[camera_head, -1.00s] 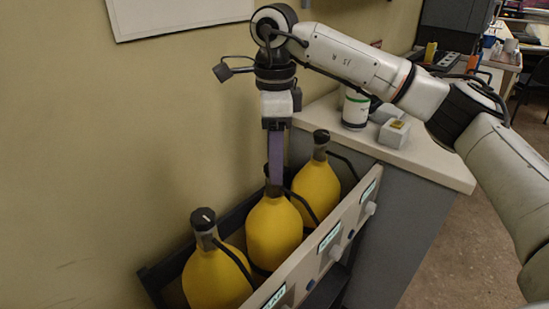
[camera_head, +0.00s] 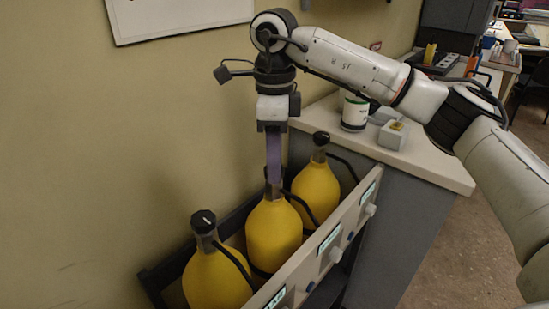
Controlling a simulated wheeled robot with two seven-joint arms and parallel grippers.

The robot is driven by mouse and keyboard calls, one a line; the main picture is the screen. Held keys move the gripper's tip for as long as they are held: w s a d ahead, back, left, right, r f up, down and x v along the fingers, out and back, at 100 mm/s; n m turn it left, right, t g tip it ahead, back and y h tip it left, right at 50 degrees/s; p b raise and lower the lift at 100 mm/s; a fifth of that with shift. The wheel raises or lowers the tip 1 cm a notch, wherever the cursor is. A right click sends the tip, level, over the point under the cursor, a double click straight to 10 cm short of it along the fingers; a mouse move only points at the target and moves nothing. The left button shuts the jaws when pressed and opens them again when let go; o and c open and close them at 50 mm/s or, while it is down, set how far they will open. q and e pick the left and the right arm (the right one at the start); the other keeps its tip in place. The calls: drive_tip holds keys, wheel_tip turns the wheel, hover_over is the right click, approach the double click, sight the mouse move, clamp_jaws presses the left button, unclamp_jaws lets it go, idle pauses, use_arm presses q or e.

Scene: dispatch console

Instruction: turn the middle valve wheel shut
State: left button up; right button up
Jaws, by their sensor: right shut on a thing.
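Three yellow bottles stand in a row in a dark rack. The middle bottle (camera_head: 273,236) is upright, and its valve wheel at the top is mostly hidden by my right gripper (camera_head: 273,182). That gripper points straight down and its purple fingers are shut on the middle valve wheel. The near bottle (camera_head: 215,279) has a black valve wheel (camera_head: 203,219) with a pale mark on top. The far bottle (camera_head: 317,192) has a black valve wheel (camera_head: 321,138). My left gripper is not in view.
A front panel (camera_head: 320,252) with labels and knobs runs along the rack. Behind it a counter (camera_head: 430,165) holds a white canister (camera_head: 355,112) and small grey boxes (camera_head: 394,134). The wall is close on the left. Black hoses run from the bottle necks.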

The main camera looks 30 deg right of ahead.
drive_tip(key=m+p, duration=0.1)
drive_tip(key=m, duration=0.2)
drive_tip(key=shift+r, duration=0.1)
drive_tip(key=m, duration=0.4)
drive_tip(key=shift+p, duration=0.4)
drive_tip(key=m, duration=0.2)
drive_tip(key=shift+m+p, duration=0.3)
drive_tip(key=m, duration=0.3)
drive_tip(key=shift+m+p, duration=0.35)
drive_tip(key=shift+m, duration=0.05)
drive_tip(key=m, duration=0.3)
drive_tip(key=shift+m+p, duration=0.3)
drive_tip(key=shift+p, duration=0.05)
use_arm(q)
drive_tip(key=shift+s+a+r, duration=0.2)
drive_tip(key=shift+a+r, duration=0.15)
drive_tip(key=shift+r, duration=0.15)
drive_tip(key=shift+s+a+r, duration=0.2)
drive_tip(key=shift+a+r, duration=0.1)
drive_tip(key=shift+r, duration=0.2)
use_arm(e)
drive_tip(key=shift+m, duration=0.7)
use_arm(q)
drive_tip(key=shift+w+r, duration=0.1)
use_arm(e)
drive_tip(key=o, duration=1)
